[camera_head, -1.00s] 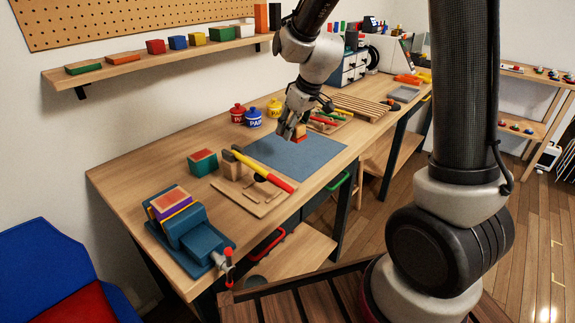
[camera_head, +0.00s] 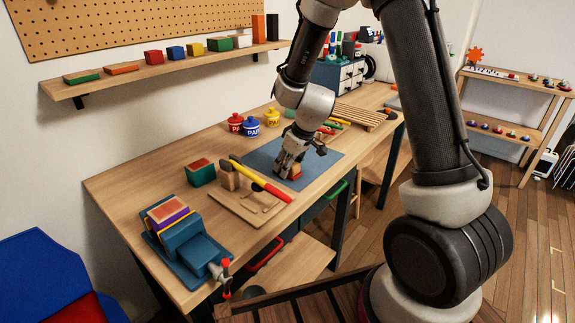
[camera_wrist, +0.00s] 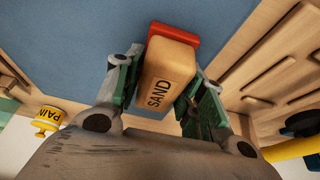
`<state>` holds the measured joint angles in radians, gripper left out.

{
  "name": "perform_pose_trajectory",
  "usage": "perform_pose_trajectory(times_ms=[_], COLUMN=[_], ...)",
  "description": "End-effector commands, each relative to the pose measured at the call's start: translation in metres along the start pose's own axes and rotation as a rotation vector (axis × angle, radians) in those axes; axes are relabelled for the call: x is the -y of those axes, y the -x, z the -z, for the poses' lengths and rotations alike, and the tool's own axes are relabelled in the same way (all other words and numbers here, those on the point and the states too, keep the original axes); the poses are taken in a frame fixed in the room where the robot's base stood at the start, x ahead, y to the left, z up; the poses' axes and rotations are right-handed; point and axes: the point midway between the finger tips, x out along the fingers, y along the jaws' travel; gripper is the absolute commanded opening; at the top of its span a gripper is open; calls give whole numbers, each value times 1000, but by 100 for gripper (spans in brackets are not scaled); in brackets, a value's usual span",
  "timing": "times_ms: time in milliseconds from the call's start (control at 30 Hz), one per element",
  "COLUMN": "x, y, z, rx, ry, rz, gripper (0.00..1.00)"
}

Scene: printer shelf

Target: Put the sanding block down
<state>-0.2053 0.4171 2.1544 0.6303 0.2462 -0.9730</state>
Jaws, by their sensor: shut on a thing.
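The sanding block (camera_wrist: 168,74) is a tan block marked "SAND" with a red layer along one side. In the wrist view it sits between the two fingers of my gripper (camera_wrist: 160,92), which is shut on it. In the head view my gripper (camera_head: 288,168) is low over the blue mat (camera_head: 262,158) on the workbench. The block (camera_head: 296,171) shows partly there, with the fingers hiding the rest. I cannot tell whether its red side touches the mat. The blue mat (camera_wrist: 60,40) also lies under the block in the wrist view.
A wooden tool board (camera_head: 240,207) with a hammer (camera_head: 262,182) lies just in front of the mat. A teal and red block (camera_head: 201,173) and a blue vise (camera_head: 190,245) stand left. Paint pots (camera_head: 251,127) stand behind. Bare mat surrounds the gripper.

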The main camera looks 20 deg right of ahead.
Motion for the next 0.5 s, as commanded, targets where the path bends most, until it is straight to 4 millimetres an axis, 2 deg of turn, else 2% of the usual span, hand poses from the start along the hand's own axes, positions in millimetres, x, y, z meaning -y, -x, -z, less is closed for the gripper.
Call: perform_pose_trajectory(times_ms=[167, 200, 300, 500], x=[0, 0, 0, 0], y=[-5, -6, -6, -6], z=[-2, -2, -3, -3], rx=[1, 1, 2, 2], ry=[-1, -1, -1, -1], rz=[0, 0, 1, 1], gripper=[14, 43, 61, 61])
